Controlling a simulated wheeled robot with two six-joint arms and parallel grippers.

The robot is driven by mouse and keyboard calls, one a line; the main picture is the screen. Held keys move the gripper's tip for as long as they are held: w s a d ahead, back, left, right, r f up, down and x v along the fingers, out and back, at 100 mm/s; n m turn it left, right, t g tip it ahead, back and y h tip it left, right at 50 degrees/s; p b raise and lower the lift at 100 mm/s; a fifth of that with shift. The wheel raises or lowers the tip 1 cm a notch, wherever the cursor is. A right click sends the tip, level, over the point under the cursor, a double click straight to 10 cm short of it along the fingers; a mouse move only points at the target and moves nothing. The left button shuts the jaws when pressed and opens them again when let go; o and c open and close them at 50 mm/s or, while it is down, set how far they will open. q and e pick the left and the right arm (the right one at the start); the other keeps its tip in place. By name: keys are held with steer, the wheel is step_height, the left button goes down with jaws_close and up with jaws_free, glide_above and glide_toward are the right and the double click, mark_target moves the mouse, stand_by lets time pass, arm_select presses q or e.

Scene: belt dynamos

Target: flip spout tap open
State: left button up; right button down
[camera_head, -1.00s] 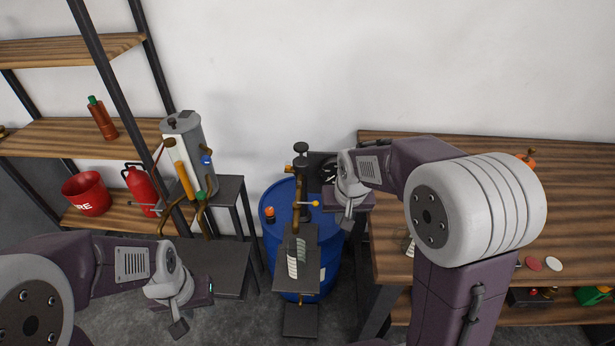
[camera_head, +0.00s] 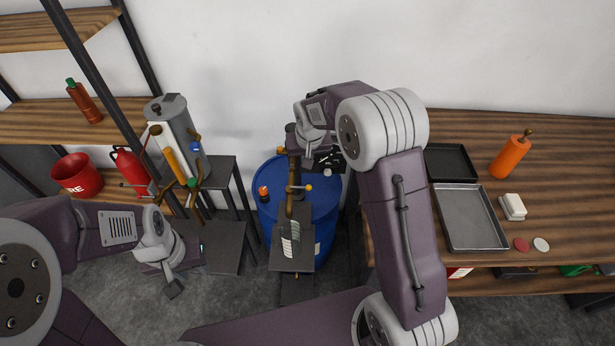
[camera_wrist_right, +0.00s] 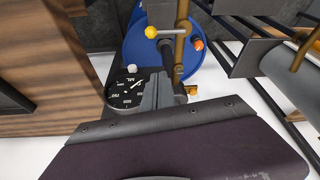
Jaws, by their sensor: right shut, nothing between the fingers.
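The spout tap is a brass pipe (camera_head: 291,206) curving down from a dark post above the blue drum (camera_head: 325,205). A small lever with a yellow ball (camera_head: 308,187) sticks out to its right. The ball (camera_wrist_right: 151,32) and the brass pipe (camera_wrist_right: 180,40) also show in the right wrist view. My right gripper (camera_head: 326,160) is beside the post, above and slightly right of the yellow ball, apart from it. Its fingers (camera_wrist_right: 158,92) are shut and empty in the wrist view. My left gripper (camera_head: 174,287) hangs at the lower left, away from the tap; its jaw gap is unclear.
A dark stand (camera_head: 292,257) lies below the spout. A grey cylinder machine (camera_head: 180,135) with brass pipes stands left. A wooden table (camera_head: 560,220) at right holds trays (camera_head: 470,218) and an orange bottle (camera_head: 510,157). A dial gauge (camera_wrist_right: 125,90) sits close to my right fingers.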

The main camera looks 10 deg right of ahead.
mark_target(300, 187)
step_height(300, 187, down, 6)
steer(key=s, duration=0.1)
steer(key=shift+s+f+p, duration=0.25)
steer(key=shift+s+p, duration=0.15)
steer(key=shift+a, duration=0.1)
